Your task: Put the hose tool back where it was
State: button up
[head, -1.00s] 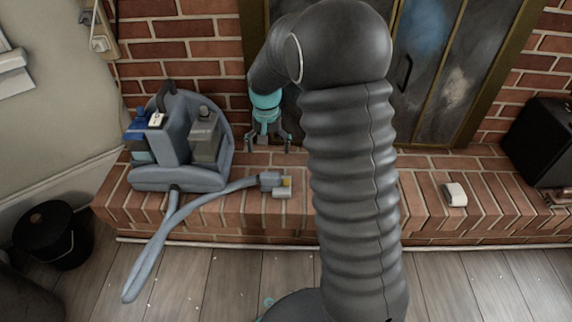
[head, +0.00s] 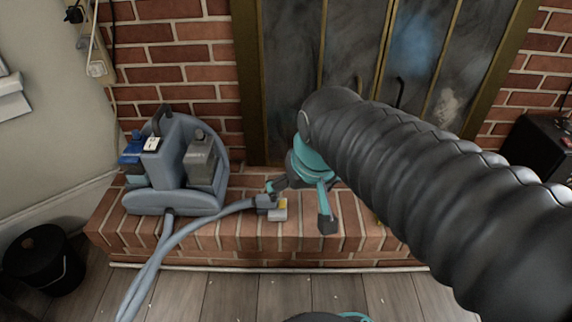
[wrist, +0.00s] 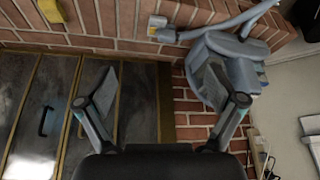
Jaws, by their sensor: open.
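The hose runs to the grey carpet cleaner (head: 172,200) on the left of the hearth. My gripper (head: 298,206) is open and empty, its left finger close to the tool in the head view. In the wrist view the tool (wrist: 160,29) shows beyond the fingertips of my gripper (wrist: 163,80), with a gap before it. The cleaner (wrist: 228,62) is behind the right finger there.
The brick hearth (head: 110,225) has free room around the tool. Glass fireplace doors (head: 290,90) stand behind. A black bucket (head: 45,258) is on the floor at left and a black box (head: 545,145) at right.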

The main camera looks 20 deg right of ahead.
jog(key=shift+n+t, duration=0.3)
jog(key=shift+t, duration=0.2)
jog(key=s, duration=0.5)
jog(key=shift+s+f, duration=0.1)
jog(key=shift+f, duration=0.15)
